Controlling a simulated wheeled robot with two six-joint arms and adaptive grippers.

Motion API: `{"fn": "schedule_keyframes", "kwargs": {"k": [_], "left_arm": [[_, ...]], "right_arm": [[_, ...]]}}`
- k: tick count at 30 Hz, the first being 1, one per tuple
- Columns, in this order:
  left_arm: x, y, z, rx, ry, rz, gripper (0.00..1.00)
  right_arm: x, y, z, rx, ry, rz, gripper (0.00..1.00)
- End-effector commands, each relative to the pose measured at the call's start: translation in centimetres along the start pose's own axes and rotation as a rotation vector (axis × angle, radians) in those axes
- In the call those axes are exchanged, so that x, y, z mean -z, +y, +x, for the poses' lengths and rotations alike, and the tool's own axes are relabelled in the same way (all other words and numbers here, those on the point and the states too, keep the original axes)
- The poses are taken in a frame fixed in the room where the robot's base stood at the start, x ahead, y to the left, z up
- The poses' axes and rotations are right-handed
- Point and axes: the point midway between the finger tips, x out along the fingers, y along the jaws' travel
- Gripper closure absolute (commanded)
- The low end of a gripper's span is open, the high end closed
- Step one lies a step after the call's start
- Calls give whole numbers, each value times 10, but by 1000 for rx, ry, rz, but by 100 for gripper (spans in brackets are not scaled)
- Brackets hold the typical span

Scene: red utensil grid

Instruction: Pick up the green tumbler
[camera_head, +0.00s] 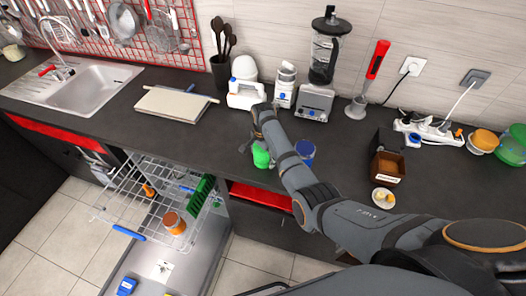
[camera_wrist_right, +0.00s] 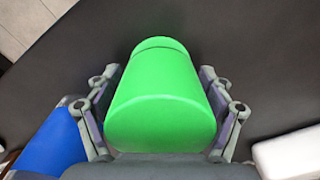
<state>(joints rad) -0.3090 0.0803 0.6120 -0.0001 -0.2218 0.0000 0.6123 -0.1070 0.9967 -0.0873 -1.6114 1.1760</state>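The green tumbler (camera_head: 261,158) stands on the dark counter near its front edge, partly hidden by my right arm in the head view. It fills the middle of the right wrist view (camera_wrist_right: 160,100). My right gripper (camera_head: 250,142) is at the tumbler, with one finger on each side of it. In the wrist view, the fingers of this gripper (camera_wrist_right: 160,76) look spread, with narrow gaps between them and the tumbler's sides. My left gripper is not in view.
A blue cup (camera_head: 305,150) stands just right of the tumbler, close to my right arm; its blue side shows in the wrist view (camera_wrist_right: 48,145). A white appliance (camera_head: 245,95) stands behind. An open dishwasher rack (camera_head: 130,195) is below the counter.

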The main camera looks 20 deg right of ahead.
Motion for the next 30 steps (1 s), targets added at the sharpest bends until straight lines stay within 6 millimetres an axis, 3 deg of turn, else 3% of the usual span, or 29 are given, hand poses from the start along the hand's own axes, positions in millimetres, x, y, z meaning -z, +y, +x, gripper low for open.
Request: {"fn": "schedule_keyframes", "kwargs": {"k": [1, 9, 19, 30], "left_arm": [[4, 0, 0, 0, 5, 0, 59], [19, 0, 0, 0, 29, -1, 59], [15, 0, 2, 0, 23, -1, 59], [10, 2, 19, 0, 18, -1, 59]], "right_arm": [[0, 0, 0, 0, 0, 0, 31], [0, 0, 0, 0, 0, 0, 65], [0, -1, -8, 2, 1, 0, 65], [0, -1, -84, 3, 1, 0, 65]]}}
